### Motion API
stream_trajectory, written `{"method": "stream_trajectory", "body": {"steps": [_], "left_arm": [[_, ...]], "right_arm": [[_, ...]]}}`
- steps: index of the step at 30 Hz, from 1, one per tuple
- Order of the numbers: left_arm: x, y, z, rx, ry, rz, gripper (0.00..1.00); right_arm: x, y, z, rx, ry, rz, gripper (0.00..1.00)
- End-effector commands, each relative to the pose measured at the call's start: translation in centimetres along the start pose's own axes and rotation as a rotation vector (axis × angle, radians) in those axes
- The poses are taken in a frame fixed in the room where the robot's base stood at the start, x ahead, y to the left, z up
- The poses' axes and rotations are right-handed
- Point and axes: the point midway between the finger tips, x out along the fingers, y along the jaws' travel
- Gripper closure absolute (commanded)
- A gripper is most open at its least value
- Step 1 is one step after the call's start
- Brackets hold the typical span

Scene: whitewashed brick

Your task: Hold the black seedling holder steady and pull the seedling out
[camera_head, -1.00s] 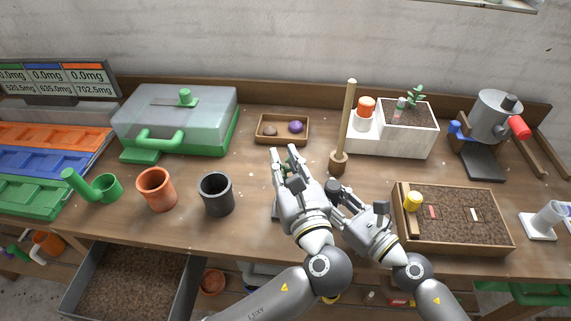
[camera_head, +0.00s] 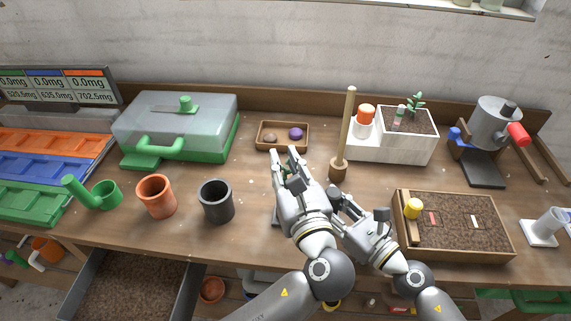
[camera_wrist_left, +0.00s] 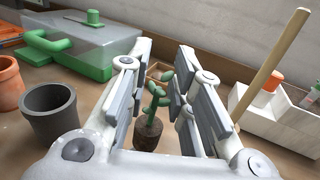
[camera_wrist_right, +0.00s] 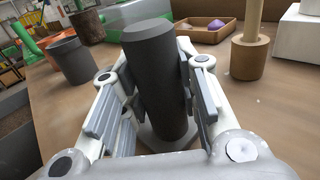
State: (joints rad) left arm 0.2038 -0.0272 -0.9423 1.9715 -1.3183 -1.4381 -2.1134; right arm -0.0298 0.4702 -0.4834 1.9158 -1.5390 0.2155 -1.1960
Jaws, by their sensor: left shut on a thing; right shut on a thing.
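The black seedling holder (camera_wrist_right: 155,80) is a dark upright cylinder on a pale round base in the right wrist view. My right gripper (camera_wrist_right: 155,105) is shut around its sides; it also shows in the head view (camera_head: 338,200). The seedling (camera_wrist_left: 157,90), green with a brown soil plug (camera_wrist_left: 148,132), is between the fingers of my left gripper (camera_wrist_left: 160,85), which is shut on it. The plug's brown underside shows in the right wrist view (camera_wrist_right: 88,27), clear of the holder and beyond it. In the head view my left gripper (camera_head: 284,165) hides most of the seedling and holder.
A wooden dibber (camera_head: 343,130) stands just right of my left gripper. A black pot (camera_head: 216,202) and terracotta pot (camera_head: 156,196) stand to the left. A soil tray (camera_head: 460,250) lies to the right, and a small wooden tray (camera_head: 270,148) behind.

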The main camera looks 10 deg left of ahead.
Motion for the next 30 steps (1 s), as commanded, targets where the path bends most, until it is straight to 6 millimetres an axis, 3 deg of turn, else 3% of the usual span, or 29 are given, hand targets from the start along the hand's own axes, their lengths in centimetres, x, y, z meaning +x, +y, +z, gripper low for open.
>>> {"method": "stream_trajectory", "body": {"steps": [9,10,16,30], "left_arm": [[0.0,0.0,0.0,0.0,0.0,0.0,1.0],[0.0,0.0,0.0,0.0,0.0,0.0,1.0],[0.0,0.0,0.0,0.0,0.0,0.0,1.0],[0.0,0.0,1.0,0.0,0.0,0.0,1.0]], "right_arm": [[0.0,0.0,-0.1,0.001,0.001,0.001,1.0],[0.0,0.0,-0.1,0.001,0.001,0.001,0.69],[0.0,0.0,-0.1,0.0,0.001,0.001,0.45],[0.0,0.0,1.0,0.0,0.0,0.0,0.45]]}}
